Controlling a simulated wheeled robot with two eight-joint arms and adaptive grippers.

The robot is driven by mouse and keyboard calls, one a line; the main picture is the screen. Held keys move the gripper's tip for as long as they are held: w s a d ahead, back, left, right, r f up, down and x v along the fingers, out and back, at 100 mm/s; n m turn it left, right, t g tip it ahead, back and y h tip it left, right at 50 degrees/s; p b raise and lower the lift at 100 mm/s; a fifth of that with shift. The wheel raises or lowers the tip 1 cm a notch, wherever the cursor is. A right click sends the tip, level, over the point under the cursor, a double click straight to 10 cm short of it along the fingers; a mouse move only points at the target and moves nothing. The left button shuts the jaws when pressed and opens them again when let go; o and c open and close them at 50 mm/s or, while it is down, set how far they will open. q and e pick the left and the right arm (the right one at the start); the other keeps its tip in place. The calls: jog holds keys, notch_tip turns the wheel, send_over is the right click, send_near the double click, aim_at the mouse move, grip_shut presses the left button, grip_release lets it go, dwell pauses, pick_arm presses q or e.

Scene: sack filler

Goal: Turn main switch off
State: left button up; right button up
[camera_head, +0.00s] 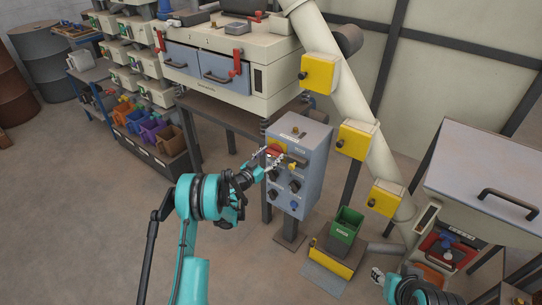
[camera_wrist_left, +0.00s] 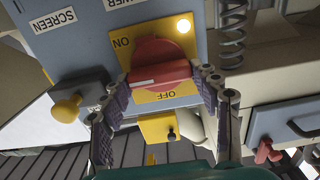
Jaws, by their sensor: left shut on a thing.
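The main switch is a red rotary knob (camera_wrist_left: 160,68) on a yellow plate (camera_wrist_left: 183,28) marked ON and OFF, on a grey-blue control box (camera_head: 308,144). In the left wrist view a white lamp on the plate is lit. My left gripper (camera_head: 268,158) is at the box front. In the left wrist view its two fingers (camera_wrist_left: 160,90) stand on either side of the red knob, shut on it. The knob's white-marked bar lies about level in that view, between the two words. My right gripper (camera_head: 377,275) is at the lower right of the head view; its fingers are small there.
Other knobs and buttons sit on the box below the switch. A green bin (camera_head: 346,225) stands on a yellow-edged platform to the right. A slanted pipe with yellow boxes (camera_head: 356,140) rises behind. A bench with drawers (camera_head: 228,70) stands behind left.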

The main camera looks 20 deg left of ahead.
pick_arm(q)
jog(key=shift+n, duration=0.4)
jog(key=n, duration=0.3)
jog(key=shift+a+n, duration=0.1)
jog(key=shift+n, duration=0.3)
jog(key=n, duration=0.9)
jog(key=shift+a+f, duration=0.1)
jog(key=n, duration=0.4)
jog(key=shift+f, duration=0.1)
jog(key=shift+n, duration=0.3)
jog(key=o, duration=1.2)
jog(key=shift+w, duration=0.1)
jog(key=shift+c, duration=0.2)
